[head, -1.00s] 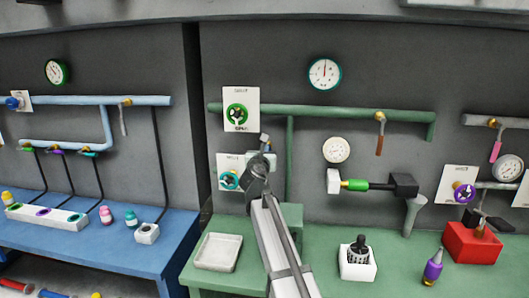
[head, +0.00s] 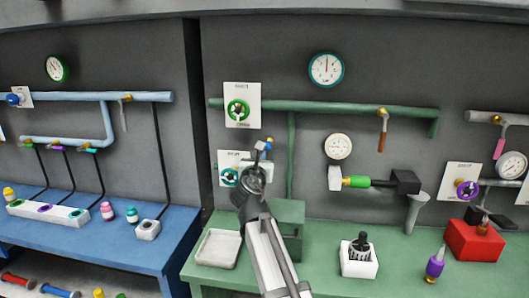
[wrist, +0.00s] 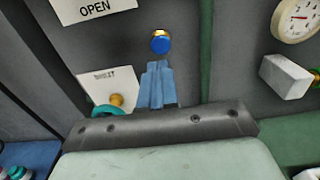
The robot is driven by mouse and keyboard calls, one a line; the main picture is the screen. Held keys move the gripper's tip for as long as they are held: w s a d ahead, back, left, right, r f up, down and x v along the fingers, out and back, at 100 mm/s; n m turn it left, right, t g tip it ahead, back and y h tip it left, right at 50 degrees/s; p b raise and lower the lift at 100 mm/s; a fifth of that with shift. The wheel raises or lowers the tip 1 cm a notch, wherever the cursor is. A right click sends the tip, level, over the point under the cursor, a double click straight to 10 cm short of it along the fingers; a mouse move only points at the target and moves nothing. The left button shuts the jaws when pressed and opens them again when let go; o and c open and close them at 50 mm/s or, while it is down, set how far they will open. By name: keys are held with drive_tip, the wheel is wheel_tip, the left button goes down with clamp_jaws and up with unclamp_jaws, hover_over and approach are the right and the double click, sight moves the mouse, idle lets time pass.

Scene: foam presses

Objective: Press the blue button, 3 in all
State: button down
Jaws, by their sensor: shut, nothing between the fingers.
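The blue button (wrist: 160,43) is a round blue cap in a gold ring on the dark wall, in the upper middle of the wrist view. My gripper (wrist: 157,66) is shut and empty, its pale blue fingers pointing up toward the button. In the picture the fingertips lie just below the blue cap; I cannot tell how wide the gap in depth is. In the head view my gripper (head: 262,150) is at the wall, right of the teal valve (head: 229,176), and largely covers the button's area.
A green valve (head: 238,110) and a green pipe (head: 325,106) are above. A hammer-like device (head: 375,183) sticks out at right. The green bench holds a pale tray (head: 218,248), a white box (head: 359,262) and a red box (head: 472,242).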

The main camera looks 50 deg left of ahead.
drive_tip(key=v, duration=0.5)
idle(0.8)
